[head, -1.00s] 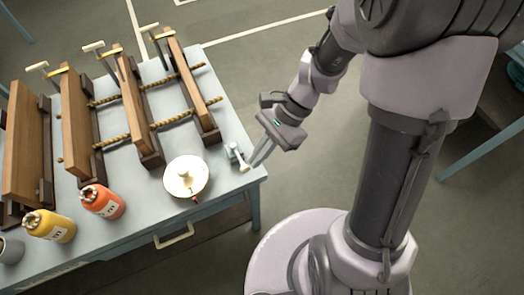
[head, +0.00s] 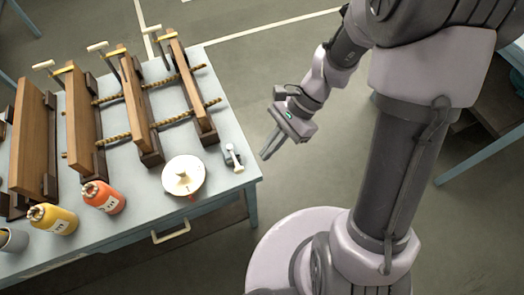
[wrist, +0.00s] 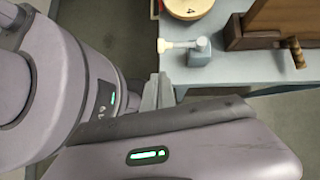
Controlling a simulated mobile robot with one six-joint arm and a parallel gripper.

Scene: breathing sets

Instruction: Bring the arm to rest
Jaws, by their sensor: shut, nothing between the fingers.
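My gripper (head: 269,150) is shut and empty, with its fingers close together. It hangs over the floor just past the right edge of the blue-grey table (head: 232,62). In the wrist view, the fingertips (wrist: 158,90) show beside the table's edge. A small grey device with a white-tipped lever (head: 233,157) stands on the table's near right corner, apart from the fingers. The device also shows in the wrist view (wrist: 199,52).
A round cream disc (head: 184,176) lies beside the device. Orange (head: 104,198) and yellow (head: 54,219) bottles stand at the table's front. Wooden boards (head: 133,105) with rods stand behind. The floor (head: 290,70) beyond the gripper is clear.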

